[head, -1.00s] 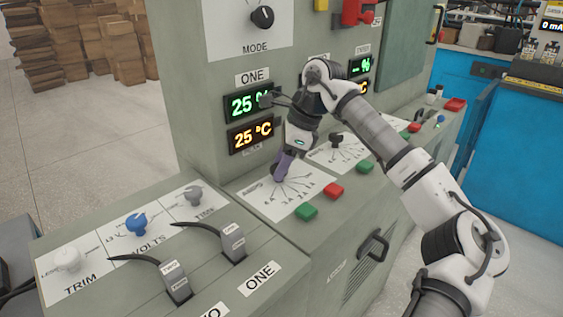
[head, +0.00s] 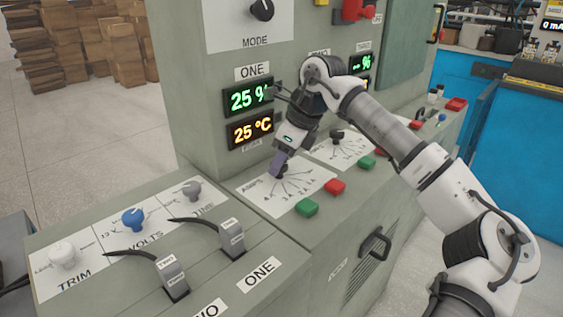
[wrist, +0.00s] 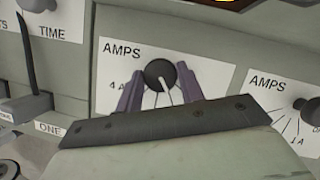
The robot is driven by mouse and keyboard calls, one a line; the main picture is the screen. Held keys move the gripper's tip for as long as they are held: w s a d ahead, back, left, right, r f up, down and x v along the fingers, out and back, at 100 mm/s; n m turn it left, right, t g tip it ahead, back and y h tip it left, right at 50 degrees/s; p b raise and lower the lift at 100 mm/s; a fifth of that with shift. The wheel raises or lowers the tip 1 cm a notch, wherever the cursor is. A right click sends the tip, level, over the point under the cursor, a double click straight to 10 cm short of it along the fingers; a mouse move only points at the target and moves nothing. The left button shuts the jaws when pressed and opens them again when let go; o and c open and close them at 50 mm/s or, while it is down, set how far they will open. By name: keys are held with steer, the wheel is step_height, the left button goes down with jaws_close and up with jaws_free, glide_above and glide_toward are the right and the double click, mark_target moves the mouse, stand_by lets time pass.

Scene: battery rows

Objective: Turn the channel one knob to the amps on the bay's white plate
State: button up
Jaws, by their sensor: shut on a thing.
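The channel one amps knob (wrist: 159,74) is a round black knob with a pale pointer line. It sits on a white plate (wrist: 211,72) marked AMPS, with a fan of scale lines. The plate also shows in the head view (head: 298,199) below the ONE displays. My gripper (wrist: 160,84) has its purple fingers shut on this knob, one on each side. In the head view my gripper (head: 279,164) reaches down onto the plate and mostly hides the knob. The pale line points down and slightly right in the wrist view. Most scale numbers there are hidden; "4 A" shows at the left.
A second AMPS plate with a black knob (head: 337,134) lies to the right. Green (head: 307,207) and red (head: 335,187) buttons sit by the plate's near edge. Cabled plugs (head: 232,238) stand at the left. The displays (head: 250,131) read 25 % and 25 °C.

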steer(key=shift+m+t+b, duration=0.3)
steer(key=shift+m, duration=0.5)
steer(key=o, duration=1)
steer(key=shift+c, duration=0.2)
steer(key=p+v, duration=0.1)
steer(key=v, duration=1.3)
steer(key=shift+a, duration=0.2)
steer(key=shift+s, duration=0.1)
